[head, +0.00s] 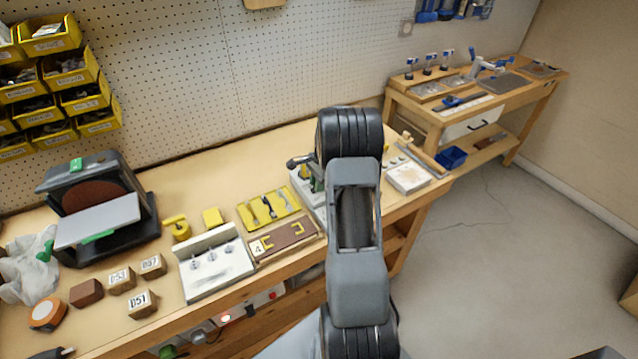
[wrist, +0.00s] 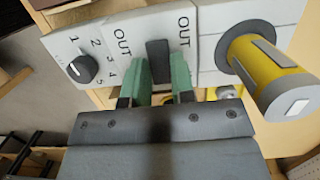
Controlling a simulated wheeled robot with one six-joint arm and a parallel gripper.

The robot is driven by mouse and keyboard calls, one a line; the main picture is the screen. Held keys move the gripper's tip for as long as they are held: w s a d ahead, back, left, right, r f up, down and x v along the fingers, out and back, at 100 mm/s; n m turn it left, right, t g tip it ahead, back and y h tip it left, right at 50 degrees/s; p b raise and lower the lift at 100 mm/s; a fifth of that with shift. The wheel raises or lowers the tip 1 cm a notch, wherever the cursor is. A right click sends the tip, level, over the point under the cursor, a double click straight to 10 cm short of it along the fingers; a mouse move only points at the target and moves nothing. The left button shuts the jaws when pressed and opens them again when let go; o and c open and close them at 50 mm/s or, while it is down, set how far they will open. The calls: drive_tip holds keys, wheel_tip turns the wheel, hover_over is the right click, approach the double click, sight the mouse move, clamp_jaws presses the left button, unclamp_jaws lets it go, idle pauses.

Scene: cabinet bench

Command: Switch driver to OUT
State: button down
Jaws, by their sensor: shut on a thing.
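A dark upright lever (wrist: 157,48) sits on a white panel (wrist: 203,15) in the wrist view, with the word OUT printed on each side of it. My gripper (wrist: 162,72) has green fingers on either side of the lever's lower part and is shut on it. The lever's far end and base are partly hidden by the fingers. In the head view my arm covers most of the panel and gripper; only a bit of green shows beside the arm.
A black dial (wrist: 82,69) marked 1 to 5 is left of the lever. A thick yellow handle (wrist: 262,68) juts out close on the right. On the bench, a yellow tray (head: 243,212) and a white switch box (head: 213,283) stand left of my arm.

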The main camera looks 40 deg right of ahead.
drive_tip(key=c, duration=1)
unclamp_jaws()
drive_tip(key=shift+o, duration=0.2)
wheel_tip(320, 180, up, 14)
drive_tip(key=d, duration=0.2)
drive_tip(key=shift+s+d+f+b, duration=0.15)
drive_tip(key=shift+d+f+b, duration=0.05)
drive_tip(key=shift+d+b, duration=0.1)
